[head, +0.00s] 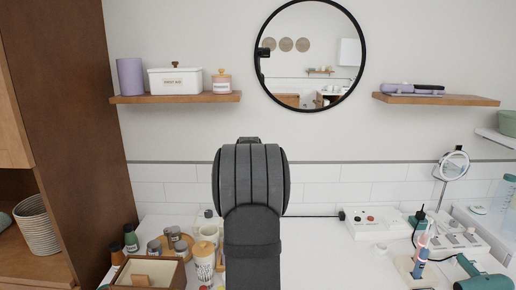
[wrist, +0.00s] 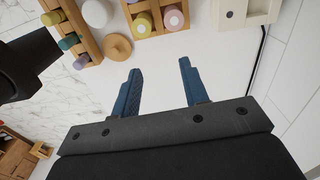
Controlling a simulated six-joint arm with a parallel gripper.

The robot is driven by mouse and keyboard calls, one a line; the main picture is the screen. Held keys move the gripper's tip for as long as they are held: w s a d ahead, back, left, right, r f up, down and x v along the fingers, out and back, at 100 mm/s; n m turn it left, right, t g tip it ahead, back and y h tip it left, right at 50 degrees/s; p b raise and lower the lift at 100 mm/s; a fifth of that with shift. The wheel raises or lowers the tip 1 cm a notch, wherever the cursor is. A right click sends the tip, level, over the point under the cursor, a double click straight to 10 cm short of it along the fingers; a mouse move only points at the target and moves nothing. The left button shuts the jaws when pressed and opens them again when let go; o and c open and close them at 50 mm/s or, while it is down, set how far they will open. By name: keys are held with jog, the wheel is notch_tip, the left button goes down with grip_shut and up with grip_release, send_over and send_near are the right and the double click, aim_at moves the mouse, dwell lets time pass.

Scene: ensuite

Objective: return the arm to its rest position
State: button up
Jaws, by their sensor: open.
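In the wrist view my gripper (wrist: 158,90) is open, with its two blue fingers apart and nothing between them. White counter shows beyond the fingertips. In the head view my dark arm stands upright in the middle, in front of the counter (head: 310,260), and hides part of it. The fingers are not visible in the head view.
Several jars and bottles and a wooden box (head: 148,273) stand at the counter's left. A white switch box (head: 372,222), a charging stand with toothbrushes (head: 420,262) and a teal hair dryer (head: 484,275) are at right. Wall shelves (head: 175,98) flank a round mirror (head: 311,55).

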jog(key=w+a+f, duration=0.2)
jog(key=w+a, duration=0.3)
jog(key=a, duration=0.5)
jog(key=shift+a+f, duration=0.4)
